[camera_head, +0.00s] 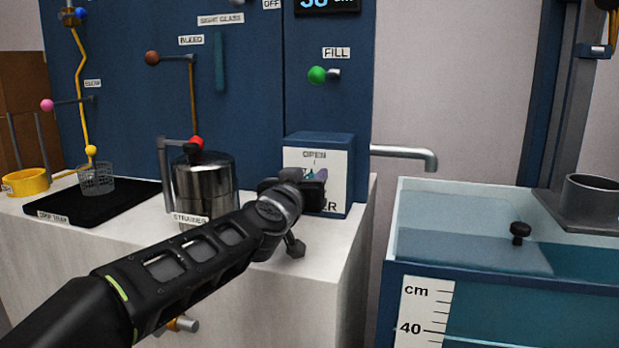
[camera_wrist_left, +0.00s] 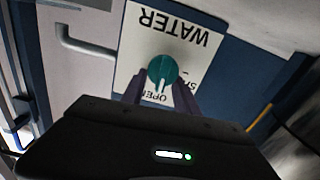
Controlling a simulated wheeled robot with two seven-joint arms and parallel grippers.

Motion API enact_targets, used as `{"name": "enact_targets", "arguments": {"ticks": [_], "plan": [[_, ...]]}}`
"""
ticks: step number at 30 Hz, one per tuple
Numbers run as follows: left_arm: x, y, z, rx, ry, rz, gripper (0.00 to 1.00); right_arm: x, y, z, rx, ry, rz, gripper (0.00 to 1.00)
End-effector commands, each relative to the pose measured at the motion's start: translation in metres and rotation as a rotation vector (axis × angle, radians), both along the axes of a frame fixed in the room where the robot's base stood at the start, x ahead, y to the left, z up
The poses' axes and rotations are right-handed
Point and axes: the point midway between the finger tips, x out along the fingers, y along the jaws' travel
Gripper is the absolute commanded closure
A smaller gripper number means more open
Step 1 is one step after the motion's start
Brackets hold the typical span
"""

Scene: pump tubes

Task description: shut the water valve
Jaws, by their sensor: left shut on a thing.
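The water valve is a round teal knob (camera_wrist_left: 162,70) on a white plate (camera_wrist_left: 133,45) marked WATER, which appears upside down in the left wrist view. A white line on the knob points toward the word OPEN. In the head view the plate (camera_head: 331,161) is on the front of a blue box (camera_head: 340,143), and only a sliver of the knob (camera_head: 308,174) shows. My left gripper (camera_head: 316,179) is at the plate, its fingers (camera_wrist_left: 161,82) on either side of the knob, shut on it. The gripper covers part of the plate's lettering. My right gripper is not in view.
A metal strainer pot (camera_head: 204,184) stands left of the box. A grey spout (camera_head: 405,154) sticks out to the right, toward a water tank (camera_head: 470,270). A green FILL knob (camera_head: 317,75) is above. A black drip tray (camera_head: 130,205) lies at left.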

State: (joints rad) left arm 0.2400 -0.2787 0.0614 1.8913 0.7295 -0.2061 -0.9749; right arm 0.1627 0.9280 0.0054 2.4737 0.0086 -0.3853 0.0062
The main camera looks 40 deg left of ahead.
Motion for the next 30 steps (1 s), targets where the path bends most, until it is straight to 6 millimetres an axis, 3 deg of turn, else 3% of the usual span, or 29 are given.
{"name": "enact_targets", "arguments": {"ticks": [30], "plan": [[-0.004,0.013,-0.010,-0.823,-0.285,0.000,1.00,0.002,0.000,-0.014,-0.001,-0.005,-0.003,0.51]]}}
